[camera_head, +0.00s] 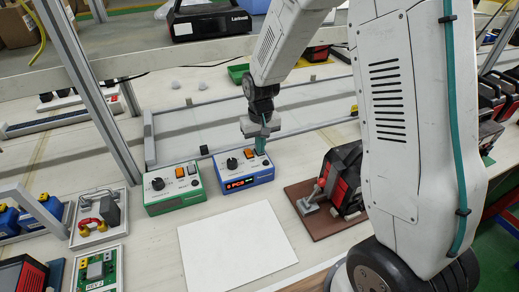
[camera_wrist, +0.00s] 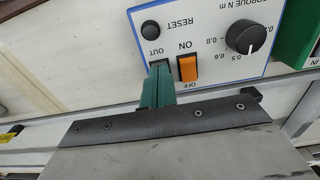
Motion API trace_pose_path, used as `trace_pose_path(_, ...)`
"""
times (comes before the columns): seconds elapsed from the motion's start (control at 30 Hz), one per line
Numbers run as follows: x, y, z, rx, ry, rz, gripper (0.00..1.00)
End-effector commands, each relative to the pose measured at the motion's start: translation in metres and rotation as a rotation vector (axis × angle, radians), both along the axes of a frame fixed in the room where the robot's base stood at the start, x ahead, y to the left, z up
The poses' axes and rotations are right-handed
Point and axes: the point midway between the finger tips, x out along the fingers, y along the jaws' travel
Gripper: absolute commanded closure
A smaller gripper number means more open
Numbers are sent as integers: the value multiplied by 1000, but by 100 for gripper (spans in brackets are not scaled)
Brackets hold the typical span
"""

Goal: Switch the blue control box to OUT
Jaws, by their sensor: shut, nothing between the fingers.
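The blue control box (camera_head: 247,178) stands on the bench with a red display on its front, a black knob and an orange switch (camera_head: 249,153) on top. Its white top panel (camera_wrist: 205,25) shows upside down in the wrist view, with the knob (camera_wrist: 245,37), the orange switch (camera_wrist: 187,68) between ON and OFF, a black button (camera_wrist: 150,30) near RESET, and an OUT label. My gripper (camera_head: 261,151) is over the right part of the panel. In the wrist view its green fingers (camera_wrist: 157,75) are shut and empty, tips just below OUT, hiding what lies under them. I cannot tell whether they touch.
A similar green control box (camera_head: 172,188) stands close on the left. A white sheet (camera_head: 237,245) lies in front. A brown board (camera_head: 315,212) with a lever and a red-black device is at the right. A grey frame (camera_head: 150,140) lies behind; a shelf is above at the back.

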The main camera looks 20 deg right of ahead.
Motion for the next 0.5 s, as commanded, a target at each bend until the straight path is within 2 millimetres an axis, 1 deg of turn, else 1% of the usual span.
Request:
trace_pose_path(0.17, 0, 0, 2, 0, -1, 0, 100)
trace_pose_path(0.5, 1, 0, 29, 0, -3, 0, 100)
